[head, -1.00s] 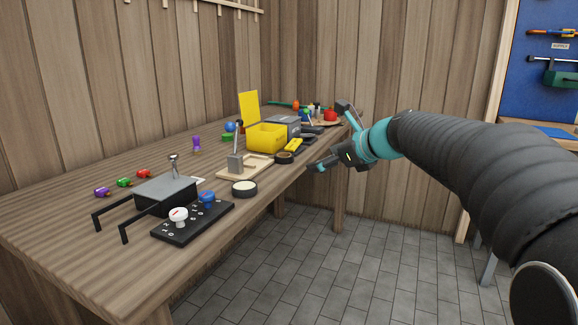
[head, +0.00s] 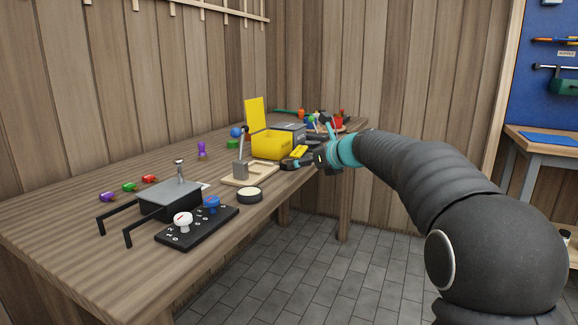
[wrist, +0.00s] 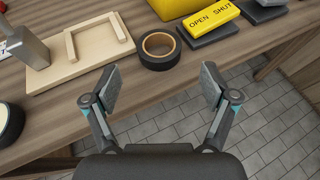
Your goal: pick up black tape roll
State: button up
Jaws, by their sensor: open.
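The black tape roll (wrist: 158,63) lies flat near the bench's front edge in the wrist view, with a brown inner core. My gripper (wrist: 161,85) is open and empty, its two fingers spread to either side and below the roll in the picture, apart from it. In the head view my gripper (head: 298,163) is at the bench's front edge, by the yellow box. There the roll is largely hidden or merges with the dark fingers.
A wooden tray (head: 250,175) lies left of the roll. A round black item with a cream top (head: 249,195) sits nearer. A yellow box (head: 272,146) and a yellow "OPEN SHUT" block (wrist: 208,20) stand beyond. Floor lies below the front edge.

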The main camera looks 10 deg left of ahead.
jog(key=x, duration=0.4)
jog(key=shift+w+a+f, duration=0.1)
jog(key=shift+w+a, duration=0.1)
jog(key=shift+a, duration=0.1)
jog(key=c, duration=1.3)
